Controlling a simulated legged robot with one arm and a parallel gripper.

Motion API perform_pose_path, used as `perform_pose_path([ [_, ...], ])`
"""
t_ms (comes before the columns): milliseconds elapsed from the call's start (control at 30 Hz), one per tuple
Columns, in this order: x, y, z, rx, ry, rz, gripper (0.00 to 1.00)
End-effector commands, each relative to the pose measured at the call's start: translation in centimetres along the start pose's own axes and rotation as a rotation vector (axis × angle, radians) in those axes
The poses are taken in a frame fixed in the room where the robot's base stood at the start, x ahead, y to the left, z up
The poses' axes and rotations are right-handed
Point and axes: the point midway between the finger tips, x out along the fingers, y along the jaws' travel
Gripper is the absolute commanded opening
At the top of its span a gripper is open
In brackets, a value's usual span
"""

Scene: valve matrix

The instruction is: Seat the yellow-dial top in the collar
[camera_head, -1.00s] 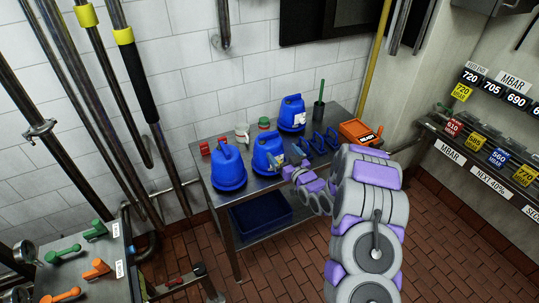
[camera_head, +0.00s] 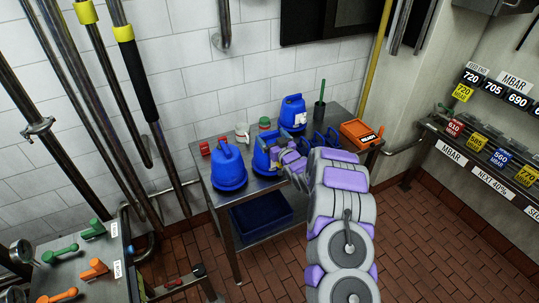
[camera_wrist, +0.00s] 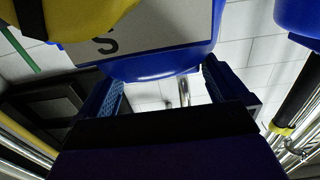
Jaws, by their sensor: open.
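A blue jug-like body (camera_head: 264,158) stands at the middle of the steel table's front; my gripper partly covers it. In the wrist view, a blue body with a white label (camera_wrist: 150,40) marked "S" fills the top, with a yellow rounded part (camera_wrist: 85,18), possibly the dial, at its upper left. My gripper (camera_head: 284,160) is at this body's right side. Its two blue fingers (camera_wrist: 165,92) are apart with bare tile wall showing between them, and the blue body's edge lies just above the gap. I cannot make out the collar.
Another blue jug-like body (camera_head: 229,168) stands at the left of the table (camera_head: 285,183), and one (camera_head: 293,112) at the back. A white mug (camera_head: 242,131), red items, a dark holder with a green handle (camera_head: 320,108) and an orange box (camera_head: 358,132) stand around. A blue bin (camera_head: 262,215) is below.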

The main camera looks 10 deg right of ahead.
Motion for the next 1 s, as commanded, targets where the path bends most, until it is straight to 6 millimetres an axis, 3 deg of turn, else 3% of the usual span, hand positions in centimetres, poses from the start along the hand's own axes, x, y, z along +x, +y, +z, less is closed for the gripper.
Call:
perform_pose_path([
  [367, 0.51, -0.02, 0.11, 0.002, -0.003, 0.001, 0.98],
  [1000, 0.51, -0.03, 0.13, 0.001, -0.003, 0.000, 0.37],
])
